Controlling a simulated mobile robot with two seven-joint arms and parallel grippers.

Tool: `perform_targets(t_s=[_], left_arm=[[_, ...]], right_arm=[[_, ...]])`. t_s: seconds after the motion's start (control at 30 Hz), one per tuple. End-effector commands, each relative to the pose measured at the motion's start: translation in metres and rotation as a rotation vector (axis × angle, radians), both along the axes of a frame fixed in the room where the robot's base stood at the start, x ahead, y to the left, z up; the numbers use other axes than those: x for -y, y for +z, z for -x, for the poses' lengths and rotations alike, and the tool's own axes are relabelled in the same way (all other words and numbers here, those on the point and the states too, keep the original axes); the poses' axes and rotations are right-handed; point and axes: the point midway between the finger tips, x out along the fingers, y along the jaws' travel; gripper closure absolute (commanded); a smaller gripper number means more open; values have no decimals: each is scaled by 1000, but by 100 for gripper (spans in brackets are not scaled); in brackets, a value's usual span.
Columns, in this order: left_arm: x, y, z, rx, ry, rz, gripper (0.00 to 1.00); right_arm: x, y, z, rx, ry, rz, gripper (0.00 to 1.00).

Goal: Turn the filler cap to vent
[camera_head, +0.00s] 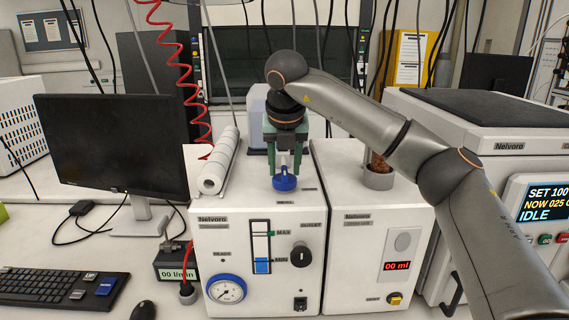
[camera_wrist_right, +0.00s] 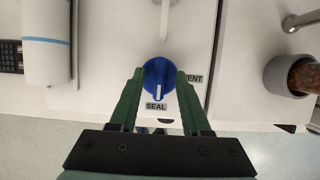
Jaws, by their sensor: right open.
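The blue filler cap (camera_head: 285,183) sits on top of the left white unit (camera_head: 250,212), near its front edge. In the wrist view the cap (camera_wrist_right: 158,76) shows from above, and its white pointer mark points at the SEAL label (camera_wrist_right: 156,106). The VENT label (camera_wrist_right: 195,79) lies to the right of the cap, partly hidden by a finger. My right gripper (camera_head: 285,174) points down over the cap, with its green fingers open, one on each side. I cannot tell whether the fingers touch the cap. My left gripper is not in view.
A white paper roll (camera_head: 220,162) lies left of the cap. A metal cup with brown granules (camera_head: 379,170) stands on the right unit (camera_head: 375,228). A pressure gauge (camera_head: 227,290) and a black knob (camera_head: 301,254) are on the front. A monitor (camera_head: 115,146) stands left.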

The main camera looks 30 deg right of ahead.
Motion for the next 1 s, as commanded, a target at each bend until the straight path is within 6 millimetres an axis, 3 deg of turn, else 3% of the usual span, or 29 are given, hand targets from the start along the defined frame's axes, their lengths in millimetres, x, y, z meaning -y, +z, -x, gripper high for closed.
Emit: perform_targets(t_s=[0.2, 0.6, 1.0], left_arm=[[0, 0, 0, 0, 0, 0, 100], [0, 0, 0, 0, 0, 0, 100], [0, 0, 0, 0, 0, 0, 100]], right_arm=[[0, 0, 0, 0, 0, 0, 54], [0, 0, 0, 0, 0, -1, 99], [0, 0, 0, 0, 0, -1, 100]])
